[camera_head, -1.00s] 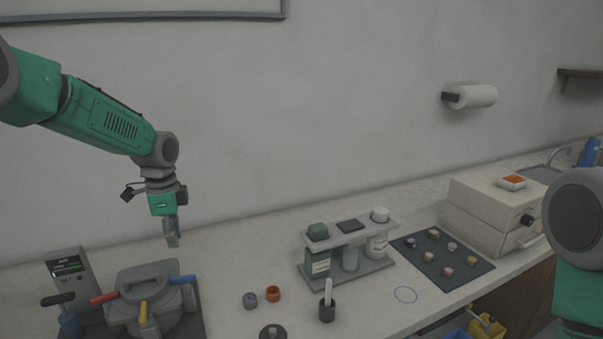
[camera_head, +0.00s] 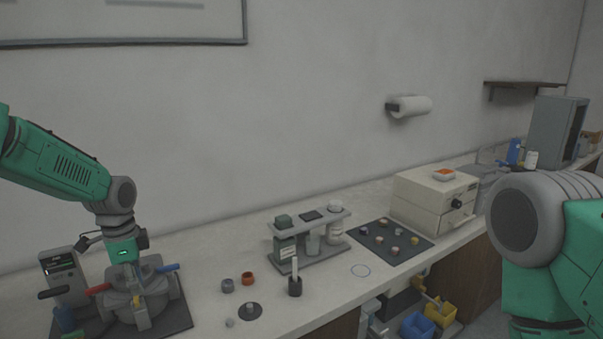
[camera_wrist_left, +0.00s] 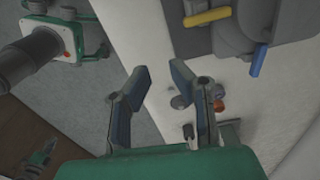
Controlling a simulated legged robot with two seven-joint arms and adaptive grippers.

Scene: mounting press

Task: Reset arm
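My left gripper (camera_head: 128,270) hangs pointing down over the mounting press (camera_head: 143,292) at the left end of the counter in the head view. Its fingertips overlap the press there, and I cannot tell whether they touch it. In the left wrist view the two fingers of the left gripper (camera_wrist_left: 160,85) are apart with nothing between them. The press (camera_wrist_left: 235,22) shows beyond them at the upper right, with its yellow handle (camera_wrist_left: 207,17) and blue handle (camera_wrist_left: 258,60). My right arm is at the right edge of the head view, and its gripper is out of the frame.
A control box (camera_head: 62,275) stands beside the press. A grey and an orange cup (camera_head: 248,279), a dark holder (camera_head: 295,287), a bottle rack (camera_head: 310,243), a dark mat with several samples (camera_head: 392,243) and a beige box (camera_head: 432,200) stand along the counter. Bare counter lies between them.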

